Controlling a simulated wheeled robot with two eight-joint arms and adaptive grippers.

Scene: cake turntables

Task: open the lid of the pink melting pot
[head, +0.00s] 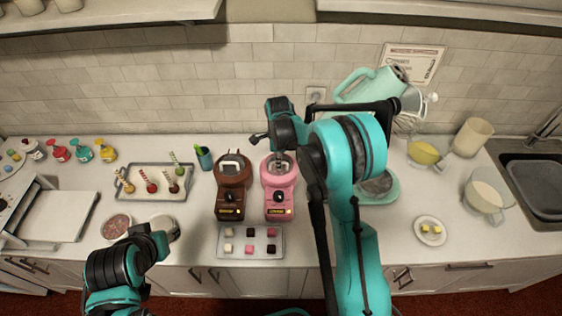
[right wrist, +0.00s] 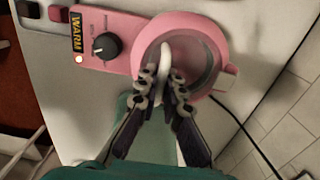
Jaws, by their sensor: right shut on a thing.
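The pink melting pot (head: 279,191) stands on the counter, right of a brown one. In the right wrist view its body (right wrist: 130,25) carries a dark knob and a "WARM" label. Its round clear lid (right wrist: 200,60) lies over the pot's bowl and has a pale handle (right wrist: 164,62). My right gripper (right wrist: 166,80) is shut on the handle, its fingers at the lid's near side. In the head view my right gripper (head: 281,157) is above the pot and partly hides the lid. My left gripper (head: 158,238) is low at the left front; its fingers are unclear.
The brown melting pot (head: 231,186) stands close to the left. A tray (head: 251,249) of small cubes lies in front of both pots. A teal stand mixer (head: 372,85) is behind my right arm. A tray of cake pops (head: 153,182) lies to the left.

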